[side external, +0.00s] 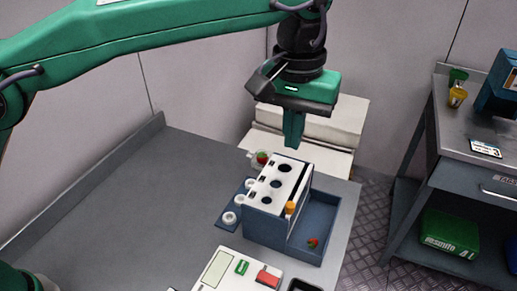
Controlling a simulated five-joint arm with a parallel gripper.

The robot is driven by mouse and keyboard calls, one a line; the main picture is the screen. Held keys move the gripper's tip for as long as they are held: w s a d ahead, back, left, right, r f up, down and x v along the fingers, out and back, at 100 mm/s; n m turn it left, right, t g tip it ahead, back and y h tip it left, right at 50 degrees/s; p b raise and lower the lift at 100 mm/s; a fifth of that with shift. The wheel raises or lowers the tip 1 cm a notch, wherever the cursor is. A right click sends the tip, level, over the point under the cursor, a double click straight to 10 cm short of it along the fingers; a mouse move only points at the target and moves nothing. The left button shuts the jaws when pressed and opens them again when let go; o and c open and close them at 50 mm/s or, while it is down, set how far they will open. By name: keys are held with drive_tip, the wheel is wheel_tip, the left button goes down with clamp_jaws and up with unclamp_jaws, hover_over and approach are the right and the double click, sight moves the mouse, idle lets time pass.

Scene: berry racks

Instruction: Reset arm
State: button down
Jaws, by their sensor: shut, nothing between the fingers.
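My gripper (293,143) is green and points straight down at the end of my green arm. Its fingers are together with nothing between them. It hangs above the far end of the berry rack (295,170), apart from it. The rack has a white top with several dark round holes and a blue body. A red berry (262,157) with some green sits in a clear holder beside the rack's far end. Another red berry (312,242) lies in the blue tray (325,215) to the right of the rack. An orange item (290,207) sits at the rack's right edge.
A white device (228,268) with green and red buttons lies at the front. Small white rings (229,218) are left of the rack. The grey table (150,210) is clear on the left. A metal cart (470,120) stands at the right, apart from the table.

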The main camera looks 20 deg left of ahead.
drive_tip(key=s+a+r+t, duration=0.1)
drive_tip(key=s+a+r, duration=0.1)
drive_tip(key=a, duration=1)
drive_tip(key=s+a+r+t, duration=0.2)
drive_tip(key=a+r, duration=0.1)
drive_tip(key=a, duration=0.9)
drive_tip(key=s+a+f+t, duration=0.2)
drive_tip(key=s+a+f, duration=0.8)
drive_tip(key=s+a, duration=0.3)
drive_tip(key=shift+s+a, duration=0.3)
drive_tip(key=shift+a, duration=0.55)
